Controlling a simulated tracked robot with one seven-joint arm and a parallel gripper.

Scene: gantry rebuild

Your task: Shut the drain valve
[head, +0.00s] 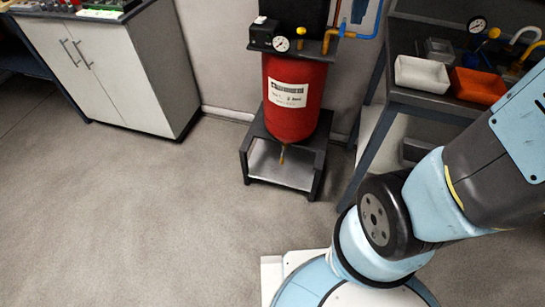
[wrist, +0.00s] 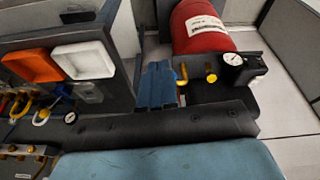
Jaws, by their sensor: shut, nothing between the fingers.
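The red tank (head: 294,97) stands upright on a low dark stand in the head view. A small brass-coloured drain valve (head: 282,155) hangs under the tank, above the stand's lower shelf; its handle position is too small to tell. My gripper is outside the head view.
A pressure gauge (head: 281,44) and pipework sit above the tank. A dark bench (head: 425,98) with a white tray (head: 421,75) and an orange tray (head: 478,86) stands to the right. A white cabinet (head: 95,72) stands left. The floor before the stand is clear.

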